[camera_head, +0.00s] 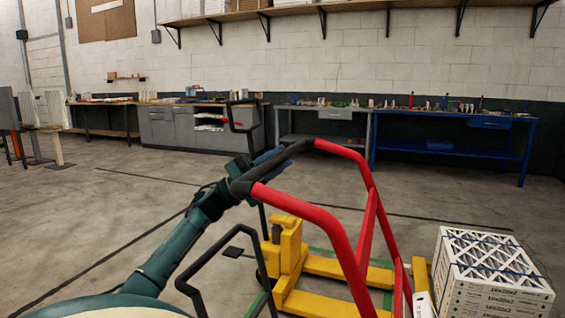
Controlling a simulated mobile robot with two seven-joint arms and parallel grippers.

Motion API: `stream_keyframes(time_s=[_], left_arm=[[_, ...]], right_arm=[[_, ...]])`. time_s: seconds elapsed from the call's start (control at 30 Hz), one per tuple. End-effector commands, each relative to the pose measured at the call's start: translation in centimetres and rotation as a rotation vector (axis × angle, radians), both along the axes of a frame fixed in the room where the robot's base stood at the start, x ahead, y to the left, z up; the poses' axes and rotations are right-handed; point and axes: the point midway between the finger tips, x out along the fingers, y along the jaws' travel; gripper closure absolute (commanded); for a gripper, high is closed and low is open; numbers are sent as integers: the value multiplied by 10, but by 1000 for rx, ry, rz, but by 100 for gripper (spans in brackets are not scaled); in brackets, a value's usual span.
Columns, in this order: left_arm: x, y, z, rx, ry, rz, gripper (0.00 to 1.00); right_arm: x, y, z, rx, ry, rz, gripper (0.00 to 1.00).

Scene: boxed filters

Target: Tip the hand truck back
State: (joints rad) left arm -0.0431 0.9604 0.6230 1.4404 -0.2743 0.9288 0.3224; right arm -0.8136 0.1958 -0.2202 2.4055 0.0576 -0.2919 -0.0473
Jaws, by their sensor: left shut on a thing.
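The hand truck has a red tubular frame (325,220) with a black grip bar (285,158) across its top. It stands at the middle right of the head view, its handle toward me, and its lower part is mostly hidden. My left gripper (262,163) reaches in from the left and is shut on the black grip bar. The fingertips are partly hidden by the bar. A stack of boxed filters (485,275) with white frames and a blue strap sits to the right of the truck's lower end. Whether it rests on the truck's plate is hidden. My right gripper is out of view.
A yellow pallet jack (300,268) is low on the floor, behind the red frame. Black tubing (215,253) rises at lower centre. A grey bench (325,125) and a blue bench (450,148) line the back wall.

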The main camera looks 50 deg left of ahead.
Motion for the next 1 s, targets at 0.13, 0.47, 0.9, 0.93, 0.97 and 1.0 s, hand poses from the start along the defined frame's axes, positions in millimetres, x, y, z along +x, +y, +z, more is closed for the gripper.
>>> stream_keyframes(time_s=[0.13, 0.47, 0.9, 0.93, 0.97, 1.0], left_arm=[[3, -2, -14, 3, 22, -5, 67], [2, -2, -8, 3, 13, -4, 55], [-42, 25, -41, 0, 16, 0, 55], [-46, 28, -46, -1, 16, 0, 55], [-51, 31, -49, -2, 16, 0, 55], [-58, 35, -54, 0, 16, -1, 55]], right_arm=[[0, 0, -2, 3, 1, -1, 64], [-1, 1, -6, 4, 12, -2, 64], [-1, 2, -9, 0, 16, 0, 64], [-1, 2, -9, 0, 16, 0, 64], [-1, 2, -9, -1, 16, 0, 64], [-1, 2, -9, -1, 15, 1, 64]])
